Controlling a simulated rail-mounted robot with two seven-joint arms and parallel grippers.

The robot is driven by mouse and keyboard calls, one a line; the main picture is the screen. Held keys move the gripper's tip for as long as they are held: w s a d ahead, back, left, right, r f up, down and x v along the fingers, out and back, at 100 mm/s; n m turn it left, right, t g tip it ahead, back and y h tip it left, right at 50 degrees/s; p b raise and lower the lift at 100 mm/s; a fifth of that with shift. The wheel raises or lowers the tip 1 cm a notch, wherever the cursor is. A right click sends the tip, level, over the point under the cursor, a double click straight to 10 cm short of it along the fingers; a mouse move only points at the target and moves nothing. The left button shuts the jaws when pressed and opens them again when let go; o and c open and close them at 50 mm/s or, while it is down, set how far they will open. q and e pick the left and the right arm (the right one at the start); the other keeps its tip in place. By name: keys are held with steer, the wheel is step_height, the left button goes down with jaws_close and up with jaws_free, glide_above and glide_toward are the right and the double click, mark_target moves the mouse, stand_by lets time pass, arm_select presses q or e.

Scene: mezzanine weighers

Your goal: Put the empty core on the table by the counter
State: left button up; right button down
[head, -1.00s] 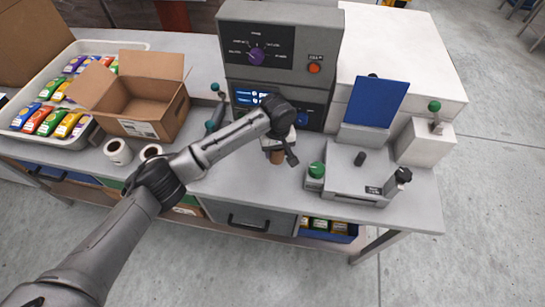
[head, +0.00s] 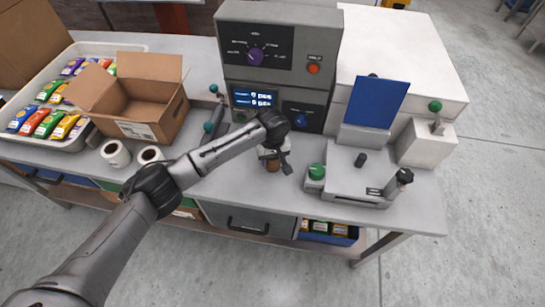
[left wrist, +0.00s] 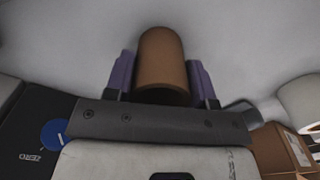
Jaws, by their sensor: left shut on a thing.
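The empty core is a plain brown cardboard tube. In the head view the core (head: 273,166) shows below my left gripper (head: 273,160), over the bare table in front of the counter. In the left wrist view the core (left wrist: 162,62) stands out between the two purple fingers of my left gripper (left wrist: 163,80), which is shut on it. I cannot tell whether the core touches the table. The counter (head: 280,55) is a grey box with a purple knob, a display and an orange button. The table (head: 235,182) has a light grey top. My right gripper is not in view.
Right of the core are a green-knobbed block (head: 315,178) and a grey device (head: 360,175) with a blue panel. At left are white rolls (head: 116,153), an open carton (head: 150,105) and a tray (head: 75,143) of colourful packets. The table's front edge is close.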

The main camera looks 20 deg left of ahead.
arm_select(q)
steer(key=o, duration=0.9)
steer(key=shift+r, duration=0.25)
step_height(320, 180, up, 12)
steer(key=p, duration=0.2)
steer(key=shift+f, duration=0.15)
